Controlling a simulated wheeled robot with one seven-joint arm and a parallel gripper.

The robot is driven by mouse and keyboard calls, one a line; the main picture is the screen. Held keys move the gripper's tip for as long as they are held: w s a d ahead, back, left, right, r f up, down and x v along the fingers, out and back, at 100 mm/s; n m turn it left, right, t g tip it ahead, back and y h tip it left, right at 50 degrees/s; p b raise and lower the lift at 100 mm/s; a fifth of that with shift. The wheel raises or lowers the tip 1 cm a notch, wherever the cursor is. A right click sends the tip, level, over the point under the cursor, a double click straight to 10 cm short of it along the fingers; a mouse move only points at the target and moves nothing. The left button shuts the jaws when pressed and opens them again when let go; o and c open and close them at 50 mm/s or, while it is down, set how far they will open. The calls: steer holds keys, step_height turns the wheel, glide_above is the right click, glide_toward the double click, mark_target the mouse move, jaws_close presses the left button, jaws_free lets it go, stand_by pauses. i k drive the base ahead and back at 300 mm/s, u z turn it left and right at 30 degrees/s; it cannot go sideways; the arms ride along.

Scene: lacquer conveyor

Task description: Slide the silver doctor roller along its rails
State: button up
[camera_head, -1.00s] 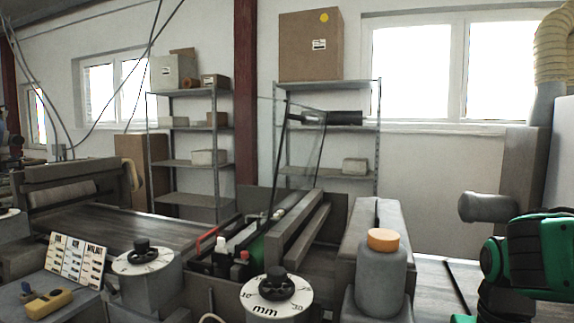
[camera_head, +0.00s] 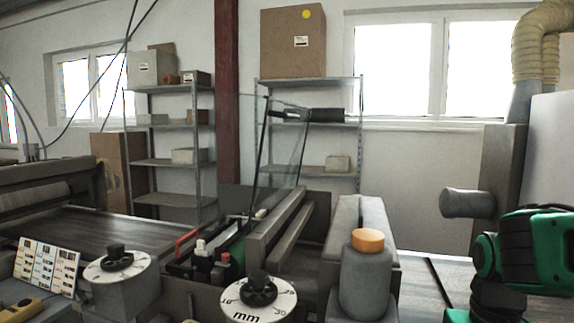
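I cannot clearly pick out the silver doctor roller. Long pale and grey bars (camera_head: 281,228) run away from me inside the coating unit in the middle, beside a partly hidden green roller (camera_head: 237,251). The roller and its rails may lie among these parts, but the frame does not settle it. A tilted clear guard (camera_head: 284,150) with a dark handle (camera_head: 326,115) stands over the unit. My gripper is not in view. A green and black arm part shows at the right edge, apart from the unit.
Two dials (camera_head: 119,261) and (camera_head: 257,291) stand in front. A grey bottle with an orange cap (camera_head: 367,241) stands right of the unit. A label card (camera_head: 46,267) and yellow device (camera_head: 20,309) are at the left. A conveyor bed (camera_head: 90,226) lies behind them.

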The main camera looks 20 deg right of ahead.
mark_target(199, 263)
steer(key=k, duration=1.15)
steer(key=u, duration=0.85)
steer(key=i, duration=1.75)
steer(key=z, duration=0.15)
